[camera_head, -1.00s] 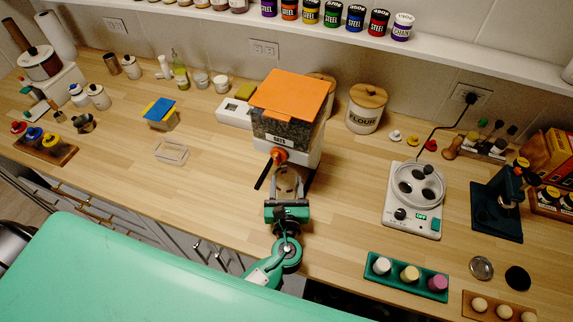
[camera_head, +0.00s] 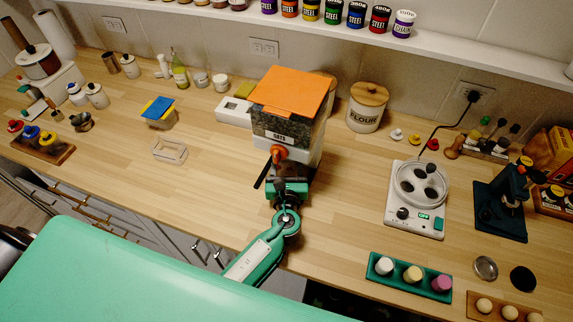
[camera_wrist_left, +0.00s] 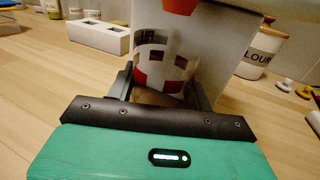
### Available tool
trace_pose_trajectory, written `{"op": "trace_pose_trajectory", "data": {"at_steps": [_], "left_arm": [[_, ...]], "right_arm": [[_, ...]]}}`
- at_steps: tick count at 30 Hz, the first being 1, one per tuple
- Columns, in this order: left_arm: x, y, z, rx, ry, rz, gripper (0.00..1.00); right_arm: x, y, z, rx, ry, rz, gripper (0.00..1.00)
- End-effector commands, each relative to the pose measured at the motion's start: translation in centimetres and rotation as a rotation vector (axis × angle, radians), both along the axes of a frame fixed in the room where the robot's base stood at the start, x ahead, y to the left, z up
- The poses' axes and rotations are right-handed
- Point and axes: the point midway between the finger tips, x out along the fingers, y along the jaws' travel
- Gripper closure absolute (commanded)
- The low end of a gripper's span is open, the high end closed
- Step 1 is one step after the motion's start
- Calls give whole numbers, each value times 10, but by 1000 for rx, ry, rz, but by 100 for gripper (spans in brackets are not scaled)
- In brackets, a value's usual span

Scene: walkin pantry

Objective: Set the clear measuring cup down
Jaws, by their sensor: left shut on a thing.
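My left gripper (camera_head: 288,178) reaches in under the dispenser (camera_head: 285,120), which has an orange lid, a dark speckled hopper and an orange spout (camera_head: 278,152). In the left wrist view my left gripper (camera_wrist_left: 162,88) is shut on the clear measuring cup (camera_wrist_left: 160,98), low between its two dark fingers. The white and red dispenser front stands right behind the cup. In the head view the cup is largely hidden by the gripper and spout. I cannot tell whether its bottom touches the counter (camera_head: 215,185). My right gripper is not in view.
A flour canister (camera_head: 366,112) stands right of the dispenser and a white box (camera_head: 233,109) to its left. A clear tray (camera_head: 170,151) lies left. Counter between tray and dispenser is free.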

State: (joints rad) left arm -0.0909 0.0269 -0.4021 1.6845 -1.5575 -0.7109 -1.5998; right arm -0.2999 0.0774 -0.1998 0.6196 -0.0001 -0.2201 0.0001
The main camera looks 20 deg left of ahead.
Motion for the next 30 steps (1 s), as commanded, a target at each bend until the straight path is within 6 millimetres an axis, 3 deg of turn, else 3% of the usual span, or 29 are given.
{"op": "trace_pose_trajectory", "data": {"at_steps": [3,4,6,7,18,23,30], "left_arm": [[0,0,-4,0,0,0,74],[0,0,-2,0,0,0,42],[0,0,-2,0,0,0,29],[0,0,-2,0,0,0,27],[-3,-1,-1,0,1,0,27],[-27,-9,-4,-2,2,0,27],[-76,-24,-4,-2,2,-1,27]], "right_arm": [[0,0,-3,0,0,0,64],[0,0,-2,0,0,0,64],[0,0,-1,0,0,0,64],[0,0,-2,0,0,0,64],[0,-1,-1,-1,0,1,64],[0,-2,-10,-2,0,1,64],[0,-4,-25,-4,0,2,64]]}}
